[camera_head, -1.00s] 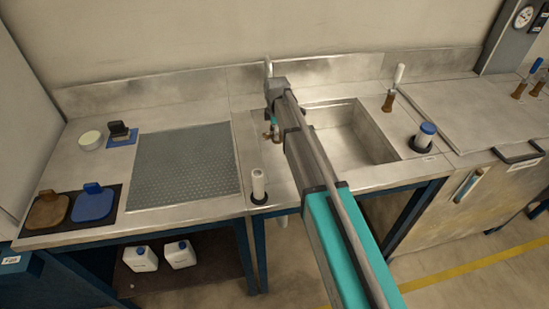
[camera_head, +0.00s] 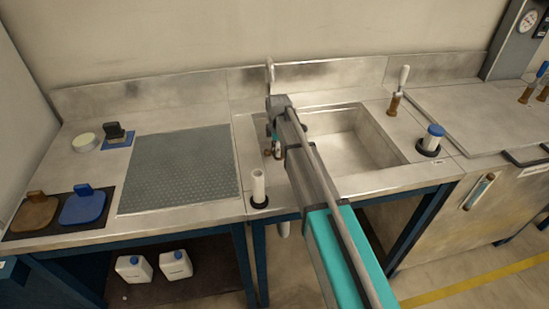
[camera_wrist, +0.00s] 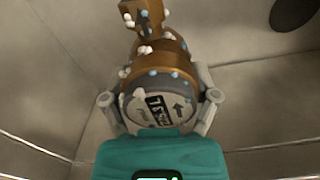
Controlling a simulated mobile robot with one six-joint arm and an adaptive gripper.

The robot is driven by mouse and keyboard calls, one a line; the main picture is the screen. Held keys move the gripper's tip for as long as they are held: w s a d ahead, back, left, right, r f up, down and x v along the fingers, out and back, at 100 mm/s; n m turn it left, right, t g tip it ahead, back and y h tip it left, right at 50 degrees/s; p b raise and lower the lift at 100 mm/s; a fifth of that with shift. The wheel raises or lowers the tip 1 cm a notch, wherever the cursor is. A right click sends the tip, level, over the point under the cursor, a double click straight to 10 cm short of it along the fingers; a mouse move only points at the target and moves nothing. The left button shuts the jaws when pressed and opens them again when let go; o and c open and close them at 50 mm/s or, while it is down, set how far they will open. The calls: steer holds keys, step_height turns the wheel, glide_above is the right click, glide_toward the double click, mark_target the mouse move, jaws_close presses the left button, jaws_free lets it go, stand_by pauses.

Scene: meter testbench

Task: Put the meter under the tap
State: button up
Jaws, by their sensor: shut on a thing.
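The meter (camera_wrist: 158,108) is a brass-brown body with a round grey face bearing an arrow and lettering. Small white and pale blue specks cover it. My gripper (camera_wrist: 160,97) is shut on it, with one finger at each side of the round face. In the head view my gripper (camera_head: 275,146) is over the left part of the sink (camera_head: 345,140), and only a little brown of the meter shows there. The tap (camera_head: 270,72) stands at the back edge, just behind the arm's end; its lower part and spout are hidden by my arm.
A white cylinder (camera_head: 258,188) stands left of the sink's front, and a blue-capped one (camera_head: 431,138) at its right. A perforated mat (camera_head: 180,170) lies left. A handled brass fitting (camera_head: 396,100) stands right. The wrist view shows a dark round drain (camera_wrist: 292,12).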

steer(key=shift+f, duration=0.1)
stand_by(0.3)
steer(key=shift+f+b, duration=1.75)
steer(key=shift+b, duration=0.15)
steer(key=o, duration=1.2)
steer(key=shift+f, duration=0.1)
step_height(320, 180, up, 12)
steer(key=p, duration=1.2)
